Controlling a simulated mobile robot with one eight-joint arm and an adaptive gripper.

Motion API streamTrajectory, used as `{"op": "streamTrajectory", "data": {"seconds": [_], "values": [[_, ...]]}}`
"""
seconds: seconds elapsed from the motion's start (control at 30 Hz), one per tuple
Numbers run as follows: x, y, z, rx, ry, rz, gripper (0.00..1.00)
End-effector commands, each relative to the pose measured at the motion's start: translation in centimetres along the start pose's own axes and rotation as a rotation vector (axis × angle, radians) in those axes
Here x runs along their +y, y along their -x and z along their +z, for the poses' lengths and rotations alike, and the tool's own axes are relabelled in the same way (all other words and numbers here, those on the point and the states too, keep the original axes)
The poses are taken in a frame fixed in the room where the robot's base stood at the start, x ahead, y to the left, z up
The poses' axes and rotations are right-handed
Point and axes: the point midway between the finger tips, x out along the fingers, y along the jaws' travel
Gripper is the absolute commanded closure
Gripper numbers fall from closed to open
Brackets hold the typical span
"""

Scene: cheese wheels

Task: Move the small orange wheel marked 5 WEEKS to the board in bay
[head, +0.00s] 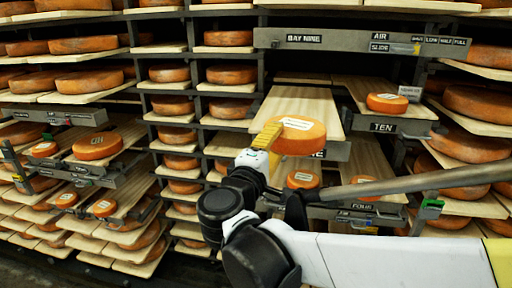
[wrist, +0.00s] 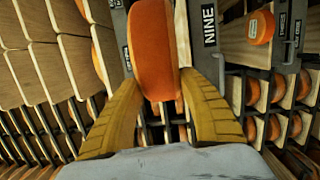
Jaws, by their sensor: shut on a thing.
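My gripper (head: 272,143) is shut on an orange wheel (head: 298,137) with a white label; the print is too small to read. The wheel also shows in the wrist view (wrist: 155,50), edge-on between the yellow fingers (wrist: 157,92). In the head view it overlaps the front end of a pulled-out wooden board (head: 300,103); I cannot tell whether it touches the board. A plate reading NINE (wrist: 209,26) is just right of the wheel in the wrist view.
Another small labelled wheel (head: 387,103) sits on the board right of this one, above a TEN plate (head: 383,127). A small wheel (head: 303,178) lies lower, behind my arm. Metal-framed racks with larger wheels stand on both sides. A grey bar (head: 430,181) crosses at right.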

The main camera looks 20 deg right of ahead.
Motion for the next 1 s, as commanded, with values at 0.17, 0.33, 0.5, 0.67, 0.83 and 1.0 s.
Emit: {"op": "streamTrajectory", "data": {"seconds": [0.17,0.33,0.5,0.67,0.83,1.0], "values": [[0.0,-1.7,-0.3,-0.002,0.002,0.003,0.93],[-0.1,-3.2,-0.6,-0.002,0.002,0.003,0.93],[-0.2,-4.8,-0.9,-0.002,0.003,0.003,0.93],[-0.2,-6.2,-1.2,-0.001,0.003,0.002,0.93],[-0.3,-7.8,-1.6,-0.001,0.003,0.002,0.93],[-0.4,-9.3,-1.9,-0.001,0.003,0.002,0.93]]}}
